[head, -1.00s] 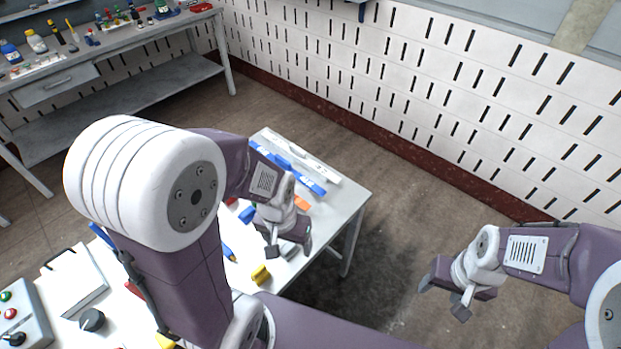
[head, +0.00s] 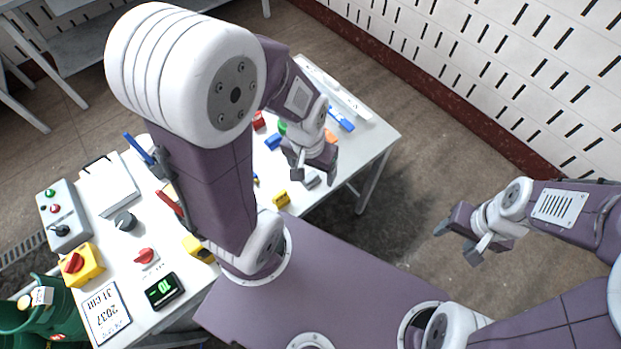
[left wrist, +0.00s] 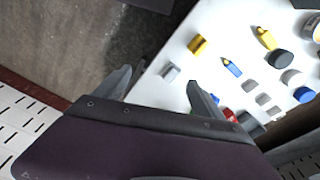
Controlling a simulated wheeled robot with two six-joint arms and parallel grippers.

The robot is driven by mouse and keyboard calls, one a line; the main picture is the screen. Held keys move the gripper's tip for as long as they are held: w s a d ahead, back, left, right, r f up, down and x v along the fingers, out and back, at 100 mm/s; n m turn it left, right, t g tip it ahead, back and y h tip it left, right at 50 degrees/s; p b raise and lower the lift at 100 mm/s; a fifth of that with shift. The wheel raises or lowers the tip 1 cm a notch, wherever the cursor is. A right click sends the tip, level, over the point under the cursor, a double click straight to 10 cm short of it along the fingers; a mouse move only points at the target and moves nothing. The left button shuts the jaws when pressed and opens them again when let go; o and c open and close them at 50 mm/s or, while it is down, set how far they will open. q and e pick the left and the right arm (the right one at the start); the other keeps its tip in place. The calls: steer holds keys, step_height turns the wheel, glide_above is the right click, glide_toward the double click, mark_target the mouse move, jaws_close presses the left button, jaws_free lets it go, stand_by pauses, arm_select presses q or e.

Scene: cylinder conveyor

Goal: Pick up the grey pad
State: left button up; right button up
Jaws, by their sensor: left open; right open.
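A small light grey block, which looks like the grey pad (head: 312,181), lies near the right edge of the white table, partly hidden by my left gripper (head: 314,168). In the left wrist view the grey pad (left wrist: 170,72) lies by the table edge, just beyond the space between the fingers of my left gripper (left wrist: 160,82). The left gripper is open and empty above the table; I cannot tell its exact height. My right gripper (head: 457,244) is open and empty over the floor, away from the table.
A yellow block (head: 281,198) lies close to the pad; it also shows in the left wrist view (left wrist: 197,44). A blue block (head: 273,142) and a red block (head: 258,121) lie further back. Other grey pieces (left wrist: 265,98) lie further in. A yellow switch box (head: 82,264) stands at the left.

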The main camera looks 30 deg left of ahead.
arm_select(q)
steer(key=n+g+b, duration=0.1)
steer(key=n+b, duration=0.4)
steer(key=n, duration=0.8)
glide_above(311, 176)
steer(key=f, duration=1.2)
steer(key=shift+w+d+f, duration=0.15)
steer(key=shift+w, duration=0.15)
steer(key=shift+s, duration=0.1)
steer(key=shift+s+f, duration=0.25)
step_height(311, 176, down, 2)
steer(key=shift+s+f, duration=0.1)
steer(key=shift+f, duration=0.1)
steer(key=shift+w+f, duration=0.3)
steer(key=shift+f, duration=0.1)
steer(key=f, duration=0.4)
steer(key=shift+s+a+f, duration=0.2)
steer(key=shift+s+f, duration=0.1)
steer(key=shift+f, duration=0.1)
steer(key=shift+w+f, duration=0.1)
steer(key=c, duration=1.6)
steer(key=shift+r, duration=0.5)
step_height(311, 176, up, 3)
steer(key=shift+w+f, duration=0.1)
steer(key=d+r, duration=0.2)
steer(key=d, duration=0.2)
steer(key=d+r, duration=0.5)
steer(key=d, duration=0.2)
steer(key=shift+d+r, duration=0.15)
steer(key=shift+d, duration=0.2)
